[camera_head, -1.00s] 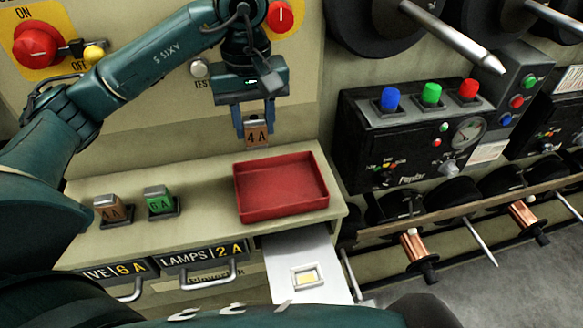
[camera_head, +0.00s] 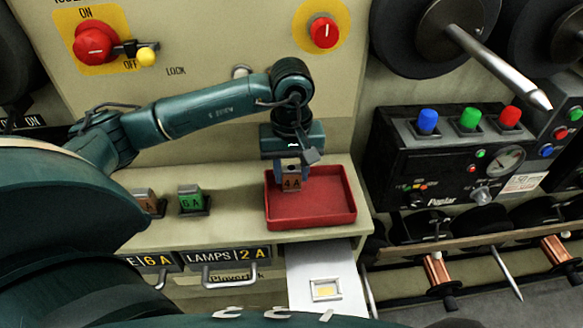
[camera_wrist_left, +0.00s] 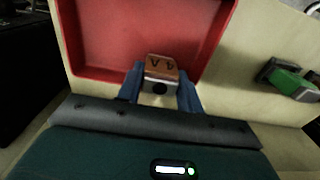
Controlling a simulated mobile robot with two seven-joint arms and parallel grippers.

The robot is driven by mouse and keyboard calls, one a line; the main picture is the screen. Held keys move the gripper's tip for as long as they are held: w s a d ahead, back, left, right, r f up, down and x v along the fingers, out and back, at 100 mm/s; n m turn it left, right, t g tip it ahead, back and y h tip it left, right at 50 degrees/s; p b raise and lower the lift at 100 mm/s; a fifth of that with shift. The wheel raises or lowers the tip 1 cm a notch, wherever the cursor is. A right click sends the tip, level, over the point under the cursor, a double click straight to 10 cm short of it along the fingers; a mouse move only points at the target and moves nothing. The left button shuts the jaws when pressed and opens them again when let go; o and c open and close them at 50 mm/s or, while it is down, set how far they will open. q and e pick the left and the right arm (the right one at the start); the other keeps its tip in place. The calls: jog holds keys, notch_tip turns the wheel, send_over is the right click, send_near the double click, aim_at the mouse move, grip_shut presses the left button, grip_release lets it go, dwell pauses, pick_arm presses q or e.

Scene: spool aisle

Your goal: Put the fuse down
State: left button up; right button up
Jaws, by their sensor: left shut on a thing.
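The fuse (camera_head: 291,182) is a small brown block marked 4 A. My left gripper (camera_head: 290,172) is shut on it and holds it over the left part of the red tray (camera_head: 325,223). In the left wrist view the fuse (camera_wrist_left: 162,66) sits between the two blue fingertips (camera_wrist_left: 161,85), near the tray's rim (camera_wrist_left: 100,77). I cannot tell whether the fuse touches the tray floor. The tray is otherwise empty. My right gripper is not in view.
A green 6A fuse (camera_head: 190,199) and a brown fuse (camera_head: 146,202) stand in holders left of the tray. Labelled drawers (camera_head: 222,256) are below the shelf. A black control box (camera_head: 440,155) stands to the right.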

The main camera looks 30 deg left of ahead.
aim_at(292, 167)
pick_arm(q)
jog(key=shift+f, duration=0.2)
jog(key=o, duration=1)
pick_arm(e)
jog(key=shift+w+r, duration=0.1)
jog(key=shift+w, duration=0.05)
pick_arm(q)
jog(key=shift+o, duration=0.2)
jog(key=shift+r, duration=0.1)
jog(key=shift+r+p, duration=0.3)
jog(key=shift+r, duration=0.2)
notch_tip(292, 167, up, 11)
jog(key=p, duration=0.5)
jog(key=shift+r+p, duration=0.15)
jog(key=shift+p, duration=0.15)
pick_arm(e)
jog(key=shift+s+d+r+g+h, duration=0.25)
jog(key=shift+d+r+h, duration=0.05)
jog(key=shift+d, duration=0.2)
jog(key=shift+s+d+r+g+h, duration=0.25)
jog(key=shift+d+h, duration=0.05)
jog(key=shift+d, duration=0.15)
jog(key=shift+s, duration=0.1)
